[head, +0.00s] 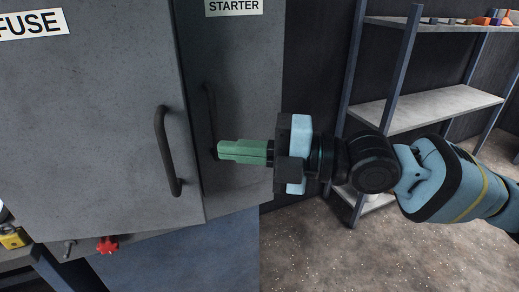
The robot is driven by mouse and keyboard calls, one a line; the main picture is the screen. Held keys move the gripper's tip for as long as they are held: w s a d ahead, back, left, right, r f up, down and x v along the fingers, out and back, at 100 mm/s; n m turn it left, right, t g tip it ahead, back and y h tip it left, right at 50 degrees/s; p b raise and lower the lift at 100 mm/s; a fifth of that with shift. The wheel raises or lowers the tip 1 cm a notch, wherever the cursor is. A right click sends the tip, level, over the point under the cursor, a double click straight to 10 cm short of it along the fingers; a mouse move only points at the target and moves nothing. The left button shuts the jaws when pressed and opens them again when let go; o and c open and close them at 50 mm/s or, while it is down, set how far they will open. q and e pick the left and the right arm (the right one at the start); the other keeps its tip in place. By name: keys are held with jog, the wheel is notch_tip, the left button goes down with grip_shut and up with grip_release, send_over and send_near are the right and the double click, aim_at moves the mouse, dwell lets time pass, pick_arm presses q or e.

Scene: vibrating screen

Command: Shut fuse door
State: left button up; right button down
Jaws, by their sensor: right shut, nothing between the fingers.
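The fuse door (95,110) is a grey panel on the left with a "FUSE" label (32,24) and a black vertical bar handle (165,150). Its right edge stands out in front of the panel beside it; how far it is open I cannot tell. My right gripper (222,151) comes in from the right with its green fingers pointing left. It is shut and empty, to the right of the fuse door's edge and handle, in front of the starter panel. Whether it touches anything is unclear. My left gripper is not in view.
The grey starter panel (245,70) with a "STARTER" label and a dark handle, partly hidden by my fingers, is beside the fuse door. Shelves (430,108) with small items stand at the right. A red knob (107,245) and a yellow padlock (14,239) are at lower left.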

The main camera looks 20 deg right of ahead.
pick_arm(q)
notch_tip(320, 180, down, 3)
jog(key=b, duration=0.3)
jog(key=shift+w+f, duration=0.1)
pick_arm(e)
jog(key=d, duration=0.2)
jog(key=w+d, duration=0.1)
jog(key=d, duration=0.1)
